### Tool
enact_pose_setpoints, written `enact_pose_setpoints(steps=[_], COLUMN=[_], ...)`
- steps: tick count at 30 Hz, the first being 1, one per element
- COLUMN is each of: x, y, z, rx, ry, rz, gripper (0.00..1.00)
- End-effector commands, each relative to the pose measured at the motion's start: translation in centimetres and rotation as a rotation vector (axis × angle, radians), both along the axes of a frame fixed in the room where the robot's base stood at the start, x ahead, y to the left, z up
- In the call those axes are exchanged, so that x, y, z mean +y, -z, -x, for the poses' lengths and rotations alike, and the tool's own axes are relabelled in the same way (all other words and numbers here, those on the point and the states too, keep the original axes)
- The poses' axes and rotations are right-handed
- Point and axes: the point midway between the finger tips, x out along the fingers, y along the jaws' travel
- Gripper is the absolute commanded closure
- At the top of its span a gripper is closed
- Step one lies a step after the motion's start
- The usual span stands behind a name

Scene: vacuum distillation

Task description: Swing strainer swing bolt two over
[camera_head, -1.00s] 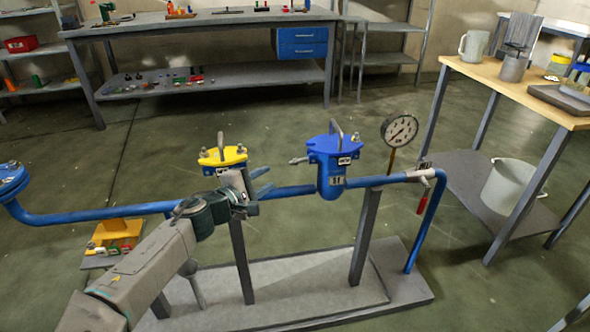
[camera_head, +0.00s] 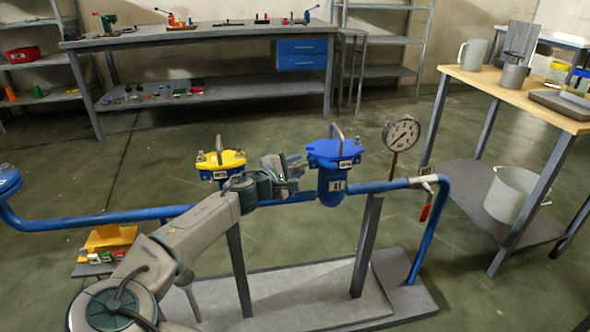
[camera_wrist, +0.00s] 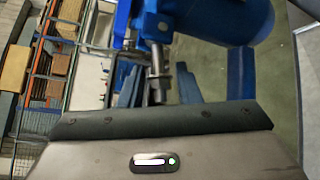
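The blue strainer (camera_head: 331,180), with a blue lid and a loop handle, stands in the blue pipe line. It fills the top of the wrist view (camera_wrist: 225,20). Its metal swing bolt (camera_wrist: 157,80) sticks out from the lid's left side. In the head view the bolt is mostly hidden by my gripper.
A second strainer with a yellow lid (camera_head: 220,161) stands left, close behind my arm. A pressure gauge (camera_head: 402,133) and a red-handled valve (camera_head: 425,208) are on the right. A wooden-topped table (camera_head: 520,90) is farther right. The floor behind the pipe is clear.

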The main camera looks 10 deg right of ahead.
Motion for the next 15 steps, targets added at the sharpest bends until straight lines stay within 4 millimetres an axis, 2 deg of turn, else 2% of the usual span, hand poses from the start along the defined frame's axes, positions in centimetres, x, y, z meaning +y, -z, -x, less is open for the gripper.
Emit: enact_pose_setpoints(steps=[8,11,12,15], x=[-0.08,-0.08,-0.08,-0.07], y=[0.00,0.00,0.00,-0.01], z=[-0.11,-0.10,-0.10,-0.09], rx=[0.000,0.000,0.000,0.000], ry=[0.000,0.000,0.000,0.000], rz=[0.000,0.000,0.000,0.000], gripper=[0.70,0.95,1.00,1.00])
